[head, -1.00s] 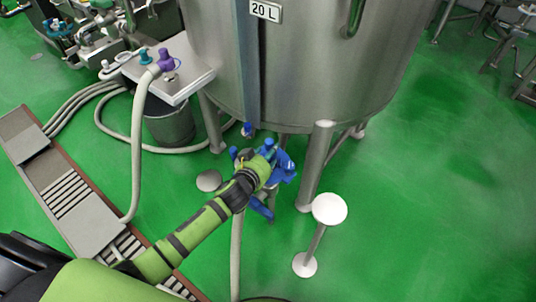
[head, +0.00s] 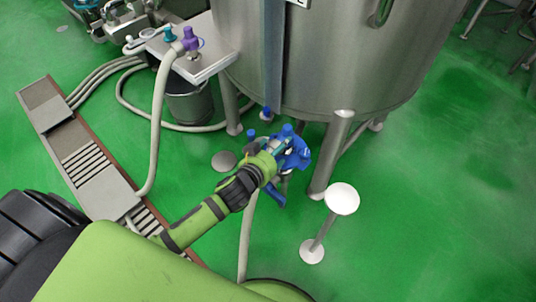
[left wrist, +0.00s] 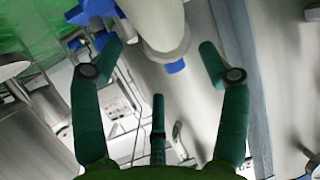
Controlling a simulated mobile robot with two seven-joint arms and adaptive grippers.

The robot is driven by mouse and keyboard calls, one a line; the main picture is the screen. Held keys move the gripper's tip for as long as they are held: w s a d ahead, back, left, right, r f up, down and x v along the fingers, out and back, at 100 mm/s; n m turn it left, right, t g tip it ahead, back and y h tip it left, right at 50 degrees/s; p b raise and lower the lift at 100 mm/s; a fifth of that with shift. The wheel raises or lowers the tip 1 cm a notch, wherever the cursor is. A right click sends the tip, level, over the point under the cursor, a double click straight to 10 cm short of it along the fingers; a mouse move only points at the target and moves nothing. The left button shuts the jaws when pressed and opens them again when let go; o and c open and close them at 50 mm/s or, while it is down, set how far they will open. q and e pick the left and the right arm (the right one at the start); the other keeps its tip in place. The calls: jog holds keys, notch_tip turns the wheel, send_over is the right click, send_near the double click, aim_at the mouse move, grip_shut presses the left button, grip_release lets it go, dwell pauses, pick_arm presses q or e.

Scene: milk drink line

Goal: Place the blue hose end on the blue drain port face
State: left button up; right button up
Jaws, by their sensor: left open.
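My left gripper (head: 287,148) is at the blue fittings (head: 300,155) below the steel tank, and its arm covers part of them. I cannot tell the blue hose end from the drain port face there. My right gripper is not in view.
The steel tank (head: 350,60) stands on legs (head: 330,155) close to the gripper. A white round-topped stand (head: 342,198) is to the right.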

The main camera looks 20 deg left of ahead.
pick_arm(q)
jog(key=v, duration=0.5)
jog(key=shift+s+r, duration=0.15)
jog(key=shift+s, duration=0.2)
jog(key=s+a+f+g, duration=0.1)
jog(key=s+f+g, duration=0.15)
jog(key=f, duration=0.55)
jog(key=s+a+f+g+y, duration=0.15)
jog(key=s+f, duration=0.25)
jog(key=f, duration=0.5)
jog(key=s+a+f+g, duration=0.2)
jog(key=s+f, duration=0.2)
jog(key=f, duration=0.4)
jog(key=s+f+g, duration=0.2)
jog(key=s+f, duration=0.3)
jog(key=s, duration=0.3)
jog(key=s+f+g, duration=0.2)
jog(key=s+f, duration=0.3)
jog(key=s, duration=0.4)
jog(key=s+f+m+g, duration=0.1)
jog(key=s+f+g, duration=0.1)
jog(key=s+f, duration=0.3)
jog(key=s, duration=0.4)
jog(key=shift+s+f, duration=0.2)
jog(key=shift+f, duration=0.05)
jog(key=shift+a, duration=0.15)
